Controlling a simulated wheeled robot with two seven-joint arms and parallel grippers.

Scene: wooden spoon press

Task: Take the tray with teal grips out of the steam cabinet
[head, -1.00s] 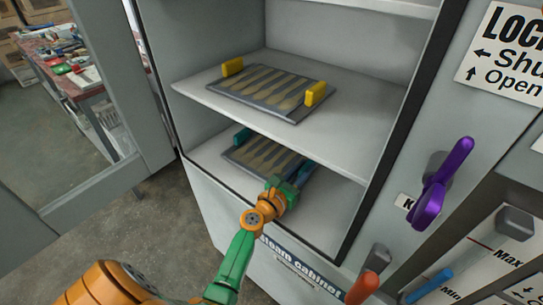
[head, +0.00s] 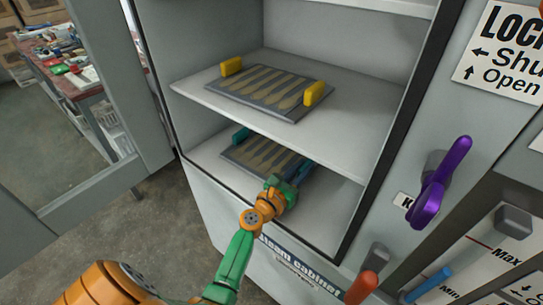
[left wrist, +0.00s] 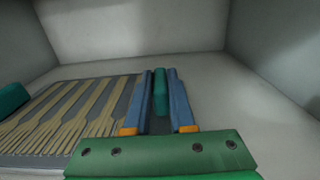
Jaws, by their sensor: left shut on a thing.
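The tray with teal grips (head: 250,153) lies on the lower shelf of the steam cabinet (head: 232,213) and carries several spoon-shaped wooden pieces. One teal grip (head: 241,135) shows at its left side. My left gripper (head: 301,170) reaches into the lower compartment at the tray's right side. In the left wrist view the left gripper (left wrist: 160,98) has its two blue fingers on either side of the right teal grip (left wrist: 160,90), shut on it. The left teal grip shows at the left edge there (left wrist: 12,98). My right gripper is not in view.
A tray with yellow grips (head: 268,88) sits on the shelf above. The cabinet door (head: 105,120) stands open at the left. A purple handle (head: 440,185), an orange lever (head: 362,288) and a blue lever (head: 430,285) stick out at the right.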

